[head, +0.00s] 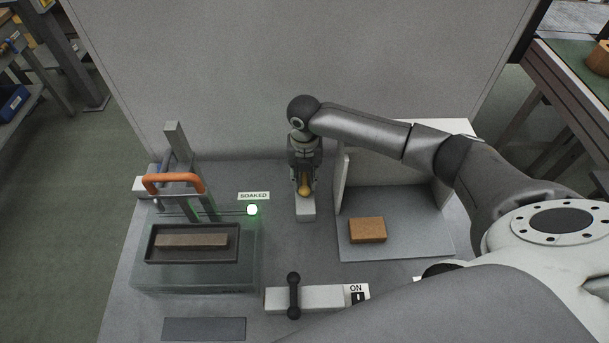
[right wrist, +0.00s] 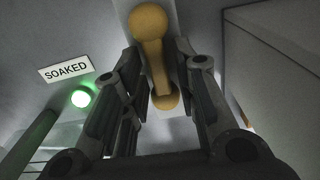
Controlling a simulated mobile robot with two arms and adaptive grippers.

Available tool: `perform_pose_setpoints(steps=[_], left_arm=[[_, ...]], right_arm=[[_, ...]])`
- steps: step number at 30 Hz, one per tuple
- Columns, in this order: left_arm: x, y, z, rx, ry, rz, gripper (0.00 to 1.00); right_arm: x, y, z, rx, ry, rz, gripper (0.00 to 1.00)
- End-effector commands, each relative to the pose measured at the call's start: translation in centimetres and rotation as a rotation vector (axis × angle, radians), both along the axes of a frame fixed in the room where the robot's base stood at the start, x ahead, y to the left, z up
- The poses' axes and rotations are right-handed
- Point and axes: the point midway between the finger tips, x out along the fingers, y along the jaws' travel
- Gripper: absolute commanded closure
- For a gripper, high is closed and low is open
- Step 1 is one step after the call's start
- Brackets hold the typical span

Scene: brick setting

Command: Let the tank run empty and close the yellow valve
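The yellow valve (head: 304,189) has a rounded lever on a pale block at the back middle of the bench. In the right wrist view the yellow lever (right wrist: 152,45) runs lengthwise between my fingers. My right gripper (head: 305,178) comes down over it, fingers apart on both sides; the right wrist view shows gaps beside the lever. The tank (head: 195,280) is a see-through box at the left, with a dark tray (head: 240,258) holding a grey-brown brick (head: 190,241). I cannot tell the water level. A green lamp (head: 252,210) glows below a "SOAKED" sign (head: 254,196). My left gripper is out of view.
An orange handle (head: 174,183) stands behind the tray. An orange-brown brick (head: 367,230) lies on a grey plate (head: 425,238) at the right. A black lever (head: 293,296) and an "ON" switch (head: 357,293) are at the front. A wall closes off the back.

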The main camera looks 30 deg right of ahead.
Motion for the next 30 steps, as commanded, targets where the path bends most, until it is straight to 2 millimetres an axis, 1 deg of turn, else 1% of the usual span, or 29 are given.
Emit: perform_pose_setpoints(steps=[1, 5, 8, 15, 23, 24, 27, 30], left_arm=[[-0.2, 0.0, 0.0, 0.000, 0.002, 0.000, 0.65], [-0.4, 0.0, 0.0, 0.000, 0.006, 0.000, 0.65], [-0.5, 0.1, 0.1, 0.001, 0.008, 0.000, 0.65], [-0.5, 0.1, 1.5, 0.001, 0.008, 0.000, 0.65], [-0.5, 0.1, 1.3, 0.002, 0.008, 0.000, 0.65], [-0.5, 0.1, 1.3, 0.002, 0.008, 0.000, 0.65], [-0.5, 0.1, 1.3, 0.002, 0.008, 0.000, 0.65], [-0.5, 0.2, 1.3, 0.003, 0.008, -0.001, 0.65]], right_arm=[[0.0, 0.0, 0.0, 0.000, 0.000, 0.000, 0.84], [0.0, 0.0, 0.0, 0.000, 0.000, 0.000, 1.00], [0.0, 0.0, 0.1, 0.000, 0.000, -0.004, 1.00], [0.0, 0.1, 0.3, 0.003, 0.002, -0.103, 1.00], [0.1, 0.1, 0.1, 0.003, -0.001, -0.113, 1.00], [0.1, 0.1, 0.1, 0.003, -0.001, -0.113, 0.76], [0.1, 0.1, 0.1, 0.003, -0.001, -0.112, 0.64], [0.1, 0.1, 0.1, 0.002, 0.000, -0.112, 0.64]])
